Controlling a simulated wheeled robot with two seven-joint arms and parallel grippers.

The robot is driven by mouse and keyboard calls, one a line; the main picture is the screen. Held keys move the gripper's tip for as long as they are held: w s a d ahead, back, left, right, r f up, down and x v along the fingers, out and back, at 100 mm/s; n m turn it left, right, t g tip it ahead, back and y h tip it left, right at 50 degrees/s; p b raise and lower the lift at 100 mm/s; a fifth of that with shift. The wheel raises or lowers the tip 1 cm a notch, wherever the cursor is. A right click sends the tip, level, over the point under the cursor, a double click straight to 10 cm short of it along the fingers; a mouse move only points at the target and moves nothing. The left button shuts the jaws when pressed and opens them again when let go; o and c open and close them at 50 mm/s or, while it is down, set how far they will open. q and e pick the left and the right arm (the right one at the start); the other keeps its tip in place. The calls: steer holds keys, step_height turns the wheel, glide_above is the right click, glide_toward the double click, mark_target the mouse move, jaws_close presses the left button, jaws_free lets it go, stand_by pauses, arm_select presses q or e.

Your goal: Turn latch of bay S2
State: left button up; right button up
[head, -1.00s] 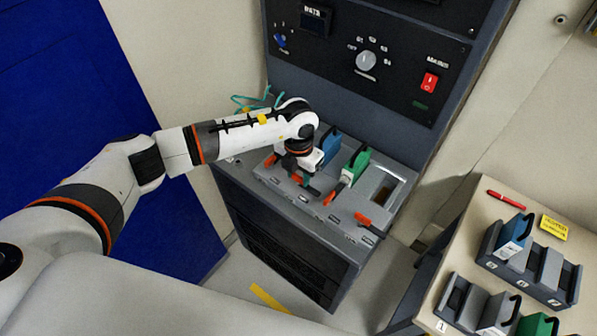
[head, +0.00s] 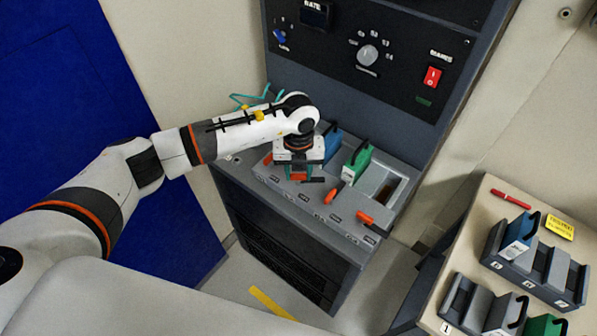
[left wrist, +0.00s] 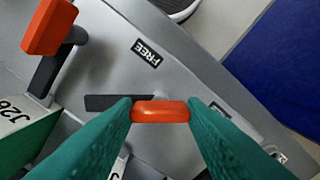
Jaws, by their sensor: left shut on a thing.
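My left gripper (head: 300,177) is over the second latch from the left on the grey bay panel (head: 228,172). In the left wrist view its green fingers (left wrist: 160,112) are shut on the orange latch handle (left wrist: 160,111). The latch's dark lever (left wrist: 100,103) sticks out to the left of the handle and lies at an angle to the neighbouring latch's lever. A blue module (head: 333,143) stands behind the gripper, partly hidden. The bay labels are too small to read in the head view. My right gripper is not in view.
A green module (head: 357,165) and its orange latch (head: 333,192) are just right of the gripper. Further right are an open slot and another orange latch (head: 366,217). A table (head: 490,215) with module racks stands at the right. The control panel rises behind.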

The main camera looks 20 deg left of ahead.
arm_select(q)
steer(key=n, duration=0.4)
steer(key=shift+n+b, duration=0.3)
steer(key=shift+b, duration=0.05)
steer(key=shift+w+r+n, duration=0.1)
steer(key=shift+n, duration=2.5)
steer(key=o, duration=1)
